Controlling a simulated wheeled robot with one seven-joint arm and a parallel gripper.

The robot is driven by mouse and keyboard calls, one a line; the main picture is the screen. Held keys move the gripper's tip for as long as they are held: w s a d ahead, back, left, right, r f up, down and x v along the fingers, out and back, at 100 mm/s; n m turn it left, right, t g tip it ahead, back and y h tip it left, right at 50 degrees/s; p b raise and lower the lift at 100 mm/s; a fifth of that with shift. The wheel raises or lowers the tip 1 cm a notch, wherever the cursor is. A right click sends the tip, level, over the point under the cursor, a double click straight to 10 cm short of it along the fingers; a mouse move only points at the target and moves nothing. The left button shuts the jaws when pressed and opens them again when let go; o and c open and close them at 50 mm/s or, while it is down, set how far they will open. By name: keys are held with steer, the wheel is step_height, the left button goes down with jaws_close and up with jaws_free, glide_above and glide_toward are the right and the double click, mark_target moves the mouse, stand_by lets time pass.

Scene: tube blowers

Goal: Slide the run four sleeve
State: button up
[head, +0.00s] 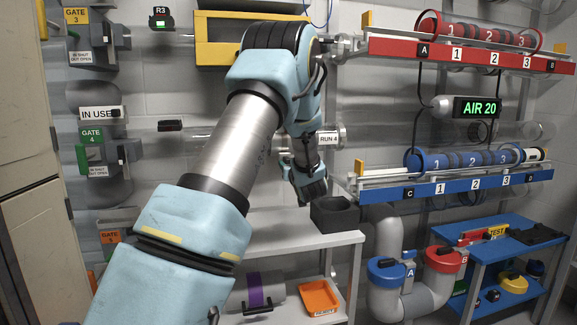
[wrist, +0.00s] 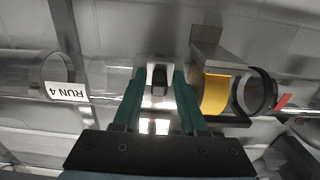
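The run four tube is a clear horizontal pipe on the back wall, with its RUN 4 label (head: 328,138) just right of my forearm in the head view. The label (wrist: 66,90) also shows at the left of the wrist view. My gripper (wrist: 160,72) has its two teal fingers apart, reaching up to the pipe. A pale piece with a dark block (wrist: 159,77), perhaps the sleeve's handle, sits between the fingertips. I cannot tell whether the fingers touch it. In the head view my arm hides the fingertips and this part of the pipe.
In the wrist view a metal bracket (wrist: 210,50), a yellow band (wrist: 215,92) and a black ring (wrist: 260,92) stand close right of the fingers. In the head view a blue rack (head: 455,184) juts out at right, and a dark open box (head: 335,214) stands below on a shelf.

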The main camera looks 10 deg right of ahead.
jaws_close()
stand_by(1.1)
